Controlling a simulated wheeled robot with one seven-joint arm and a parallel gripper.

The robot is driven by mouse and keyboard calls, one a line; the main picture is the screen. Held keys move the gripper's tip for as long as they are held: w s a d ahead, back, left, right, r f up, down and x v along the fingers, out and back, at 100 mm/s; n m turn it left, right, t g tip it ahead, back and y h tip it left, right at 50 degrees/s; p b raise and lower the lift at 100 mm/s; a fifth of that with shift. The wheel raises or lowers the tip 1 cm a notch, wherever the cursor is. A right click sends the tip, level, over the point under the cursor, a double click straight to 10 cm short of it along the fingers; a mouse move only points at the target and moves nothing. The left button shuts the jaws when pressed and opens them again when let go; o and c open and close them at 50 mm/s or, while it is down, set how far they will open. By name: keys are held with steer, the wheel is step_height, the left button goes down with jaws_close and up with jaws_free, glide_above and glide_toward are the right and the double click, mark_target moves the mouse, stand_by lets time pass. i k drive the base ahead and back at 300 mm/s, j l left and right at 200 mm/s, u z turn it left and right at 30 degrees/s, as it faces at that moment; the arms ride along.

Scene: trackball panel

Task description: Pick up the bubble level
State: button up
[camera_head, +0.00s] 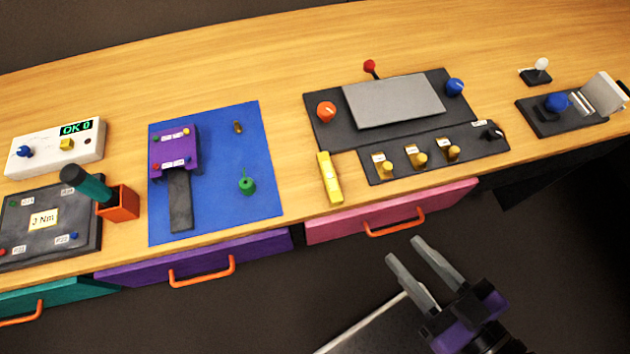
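The bubble level looks to be the small yellow bar (329,178) lying near the front edge of the table, left of the dark switch strip. It lies just above the pink drawer, apart from the strip. My gripper (404,249) is at the lower right, in front of the table and off its edge. Its two grey fingers are apart with nothing between them. They point up and left, toward the pink drawer's orange handle.
A dark panel with a grey plate (395,101) and knobs stands behind the switch strip (435,155). A blue mat (215,210) with a purple device is at left. The pink drawer (330,228) juts out slightly below the bar. Bare wood lies between mat and bar.

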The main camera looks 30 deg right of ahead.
mark_target(332, 186)
steer(key=k+u, duration=0.15)
steer(key=u, duration=0.2)
steer(key=k+u, duration=0.15)
steer(key=u, duration=0.25)
steer(key=k+j+u, duration=0.1)
steer(key=u, duration=0.25)
steer(key=k, duration=0.05)
